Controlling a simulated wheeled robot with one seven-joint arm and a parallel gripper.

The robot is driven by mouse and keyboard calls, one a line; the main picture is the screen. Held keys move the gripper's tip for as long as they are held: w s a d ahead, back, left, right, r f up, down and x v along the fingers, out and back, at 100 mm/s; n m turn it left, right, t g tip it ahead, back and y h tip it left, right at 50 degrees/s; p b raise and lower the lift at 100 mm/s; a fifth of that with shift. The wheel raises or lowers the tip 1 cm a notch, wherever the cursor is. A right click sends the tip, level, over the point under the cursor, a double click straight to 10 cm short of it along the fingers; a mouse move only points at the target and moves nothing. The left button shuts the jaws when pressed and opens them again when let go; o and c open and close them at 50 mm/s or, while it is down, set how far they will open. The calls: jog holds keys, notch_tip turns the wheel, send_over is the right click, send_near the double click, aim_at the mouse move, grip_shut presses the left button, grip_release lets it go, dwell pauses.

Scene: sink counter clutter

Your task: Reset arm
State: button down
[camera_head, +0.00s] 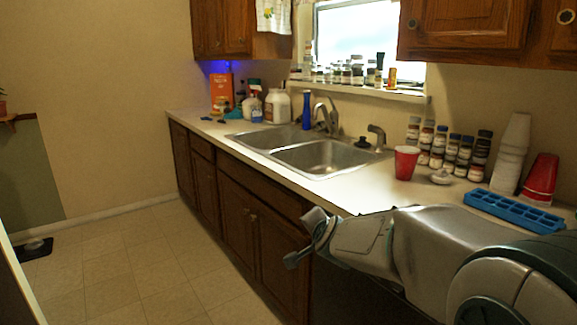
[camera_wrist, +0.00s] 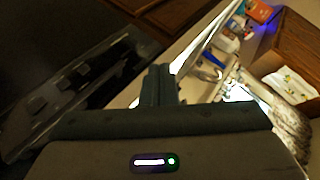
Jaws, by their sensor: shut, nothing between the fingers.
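My arm reaches in from the lower right in the head view, in front of the counter (camera_head: 345,195). My gripper (camera_head: 291,262) hangs at its end, in front of the cabinet doors and below the counter edge. In the wrist view my gripper (camera_wrist: 158,72) has its two fingers together with nothing held between them. The picture is tilted there, with the counter and its items off to the upper right.
The double sink (camera_head: 322,157) is set in the counter. A red cup (camera_head: 405,163), several spice jars (camera_head: 437,148), stacked white cups (camera_head: 511,155) and a blue ice tray (camera_head: 514,211) stand to its right. Bottles (camera_head: 277,106) stand at the far end.

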jog(key=s+d+r+n+g+p, duration=0.1)
jog(key=s+d+n+g+p, duration=0.1)
jog(key=s, duration=0.7)
jog(key=s+d+r+n+g+p, duration=0.2)
jog(key=s+d+n+g+p, duration=0.1)
jog(key=s, duration=0.7)
jog(key=s+d+r+n+g+h+p, duration=0.1)
jog(key=s+d+r+n+g+p, duration=0.1)
jog(key=s, duration=0.8)
jog(key=d+n+g+p, duration=0.1)
jog(key=n+g+p, duration=0.1)
jog(key=n+p, duration=0.1)
jog(key=shift+s+r+g+p, duration=0.15)
jog(key=shift+s+g+p, duration=0.15)
jog(key=shift+p, duration=0.5)
jog(key=c, duration=2.1)
grip_release()
jog(key=shift+w, duration=0.1)
jog(key=shift+c, duration=0.2)
